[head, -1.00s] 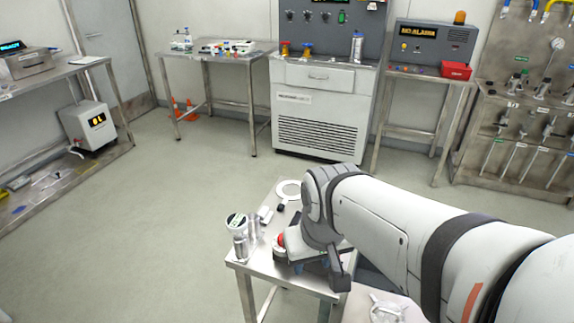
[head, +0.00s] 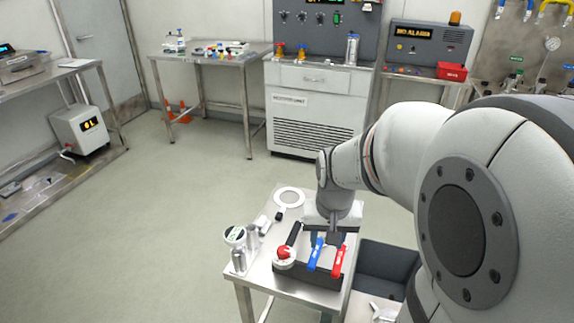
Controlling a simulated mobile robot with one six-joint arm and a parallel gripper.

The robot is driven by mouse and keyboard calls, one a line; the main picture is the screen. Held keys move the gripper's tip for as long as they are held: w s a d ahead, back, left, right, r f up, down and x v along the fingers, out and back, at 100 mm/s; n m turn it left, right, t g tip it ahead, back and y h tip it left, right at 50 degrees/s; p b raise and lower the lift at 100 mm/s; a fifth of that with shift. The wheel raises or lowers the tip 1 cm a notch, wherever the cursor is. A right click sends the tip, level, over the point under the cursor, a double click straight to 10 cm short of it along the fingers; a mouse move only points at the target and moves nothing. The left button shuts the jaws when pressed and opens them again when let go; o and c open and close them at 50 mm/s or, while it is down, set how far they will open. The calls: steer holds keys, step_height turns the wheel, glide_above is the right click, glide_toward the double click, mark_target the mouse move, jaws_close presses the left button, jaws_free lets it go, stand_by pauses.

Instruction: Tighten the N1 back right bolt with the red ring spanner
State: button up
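A red-handled tool (head: 338,262), which looks like the red spanner, stands tilted in a dark block (head: 306,270) on the small steel table. A blue-handled tool (head: 316,254) is just left of it, and a black-handled one (head: 294,234) is farther left. Their heads are hidden in the block. My gripper (head: 333,240) points down above the block, close to the upper ends of the blue and red handles. I cannot tell whether it touches either, or whether its fingers are open. The N1 bolts are not identifiable in this view.
The small steel table (head: 262,272) also carries a red-topped round white item (head: 284,254), metal cylinders (head: 252,238) and a white ring (head: 289,197). A dark grey bin (head: 385,272) is right of it. The floor to the left is open.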

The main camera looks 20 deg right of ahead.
mark_target(339, 256)
steer(key=w+d+f+m, duration=0.1)
steer(key=d+f, duration=0.1)
steer(key=w+d+f+m, duration=0.1)
steer(key=w+d+f, duration=0.1)
steer(key=w+d+f+m+g, duration=0.1)
steer(key=d+f, duration=0.1)
steer(key=shift+w+d+f+p, duration=0.1)
steer(key=shift+w+d+p, duration=0.15)
steer(key=shift+p, duration=0.15)
step_height(339, 256, down, 9)
steer(key=b, duration=0.7)
steer(key=shift+f, duration=0.15)
steer(key=shift+c, duration=0.4)
jaws_close()
step_height(339, 256, up, 7)
steer(key=p, duration=0.5)
steer(key=shift+d+r+p, duration=0.1)
steer(key=shift+r+p, duration=0.1)
steer(key=shift+p, duration=0.15)
steer(key=shift+f, duration=0.1)
